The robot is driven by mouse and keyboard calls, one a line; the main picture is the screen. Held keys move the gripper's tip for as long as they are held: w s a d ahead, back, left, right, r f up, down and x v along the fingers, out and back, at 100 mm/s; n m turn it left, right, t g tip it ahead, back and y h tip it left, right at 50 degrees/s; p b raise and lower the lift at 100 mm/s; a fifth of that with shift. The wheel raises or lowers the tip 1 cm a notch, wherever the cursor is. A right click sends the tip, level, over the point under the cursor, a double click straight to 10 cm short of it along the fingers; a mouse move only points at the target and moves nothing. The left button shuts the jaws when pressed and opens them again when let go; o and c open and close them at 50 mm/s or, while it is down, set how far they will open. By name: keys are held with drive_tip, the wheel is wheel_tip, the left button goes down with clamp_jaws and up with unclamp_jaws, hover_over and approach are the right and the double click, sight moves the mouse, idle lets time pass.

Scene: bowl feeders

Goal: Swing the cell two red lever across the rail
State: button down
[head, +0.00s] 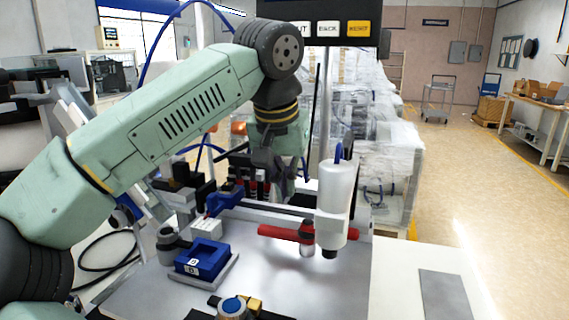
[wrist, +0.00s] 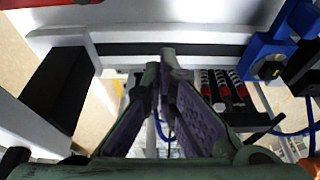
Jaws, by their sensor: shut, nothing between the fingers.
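A sliver of red (wrist: 75,2) at the top edge of the wrist view may be the same lever. A dark rail (head: 268,208) runs behind the lever; a black strip (wrist: 190,49) crosses the wrist view. My gripper (head: 287,192) is shut and empty, pointing down behind the rail, apart from the lever. Its fingertips (wrist: 170,58) meet near the strip in the wrist view.
A blue block (head: 202,258) sits on the plate at left. A blue clamp (wrist: 265,58) and several red-and-silver rods (wrist: 215,88) are right of my fingers. The plate's right front is clear.

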sight(306, 232)
drive_tip(key=x, duration=0.3)
drive_tip(key=shift+f, duration=0.15)
drive_tip(key=s, duration=0.1)
drive_tip(key=s+a+p, duration=0.1)
drive_tip(key=shift+s, duration=0.85)
